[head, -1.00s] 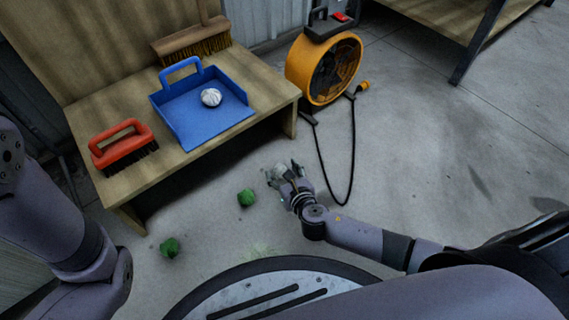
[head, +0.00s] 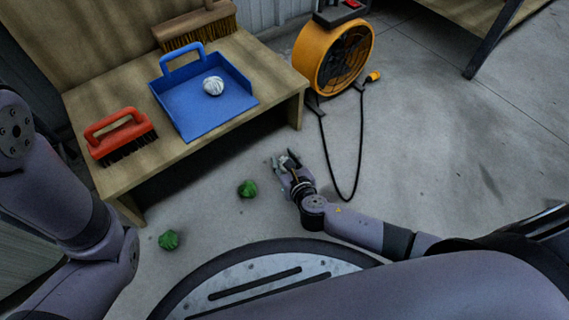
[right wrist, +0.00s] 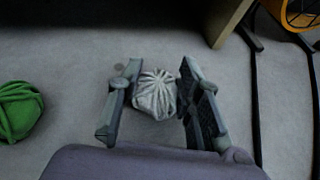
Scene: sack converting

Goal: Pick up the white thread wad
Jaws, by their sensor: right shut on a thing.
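A white thread wad (right wrist: 155,94) sits between the two fingers of my right gripper (right wrist: 157,100) in the right wrist view, low over the grey floor. The gripper is shut on it. In the head view my right gripper (head: 284,168) is right of the nearer green wad, and the held wad is mostly hidden by the fingers. Another white wad (head: 213,86) lies in the blue dustpan (head: 215,120) on the wooden bench. My left arm shows at the left of the head view, but its gripper is out of frame.
Green wads (head: 247,189) and (head: 168,239) lie on the floor. The wooden bench (head: 185,160) holds a red brush (head: 120,137) and a broom head (head: 195,27). An orange fan (head: 335,55) stands behind, its black cord (head: 358,150) looping right of my gripper. Floor farther right is clear.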

